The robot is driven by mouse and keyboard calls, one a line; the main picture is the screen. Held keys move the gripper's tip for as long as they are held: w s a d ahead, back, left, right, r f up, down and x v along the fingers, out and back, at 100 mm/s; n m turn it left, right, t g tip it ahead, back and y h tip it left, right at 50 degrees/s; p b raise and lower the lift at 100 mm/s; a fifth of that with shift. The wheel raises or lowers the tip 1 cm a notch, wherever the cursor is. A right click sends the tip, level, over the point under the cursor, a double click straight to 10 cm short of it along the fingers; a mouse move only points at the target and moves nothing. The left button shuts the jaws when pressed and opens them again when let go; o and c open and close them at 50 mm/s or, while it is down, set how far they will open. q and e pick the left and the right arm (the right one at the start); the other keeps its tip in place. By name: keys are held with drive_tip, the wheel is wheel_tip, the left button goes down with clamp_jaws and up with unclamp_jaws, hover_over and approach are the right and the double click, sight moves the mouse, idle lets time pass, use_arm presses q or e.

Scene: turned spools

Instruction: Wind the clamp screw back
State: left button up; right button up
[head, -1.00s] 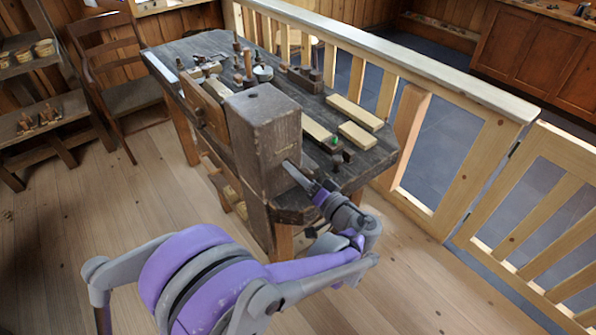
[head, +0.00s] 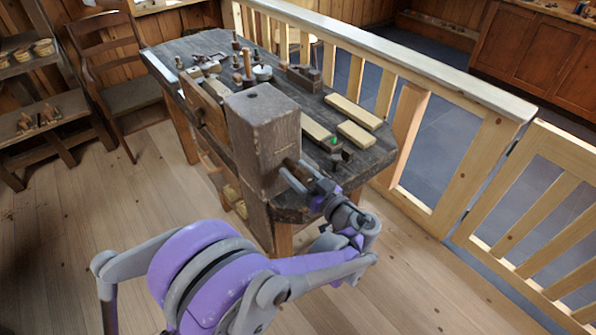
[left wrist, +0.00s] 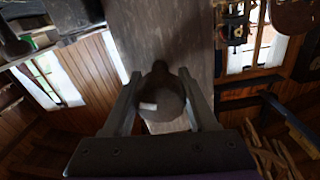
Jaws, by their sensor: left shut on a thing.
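The clamp screw shows in the left wrist view as a dark rounded knob (left wrist: 160,92) between the two fingers, in front of the wooden block. My left gripper (head: 298,176) is at the right face of the tall dark block (head: 262,135) at the near end of the workbench. It is shut on the clamp screw, with one finger on each side in the left wrist view (left wrist: 160,105). In the head view the gripper hides most of the screw. The screw's shaft is hidden. My right gripper is not in view.
The workbench (head: 375,155) carries pale wood strips (head: 352,112), a plane (head: 302,77) and several small tools. A wooden railing (head: 420,75) runs along its far side. A chair (head: 110,60) and shelves (head: 45,115) stand at the left. Floor at front left is clear.

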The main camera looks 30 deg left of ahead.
use_arm(q)
drive_tip(key=shift+a+r+n, duration=0.15)
drive_tip(key=shift+n, duration=0.15)
drive_tip(key=o, duration=1.1)
drive_tip(key=shift+o, duration=1.3)
drive_tip(key=shift+a, duration=0.1)
drive_tip(key=shift+w+a, duration=0.1)
drive_tip(key=shift+d, duration=0.35)
drive_tip(key=v, duration=1)
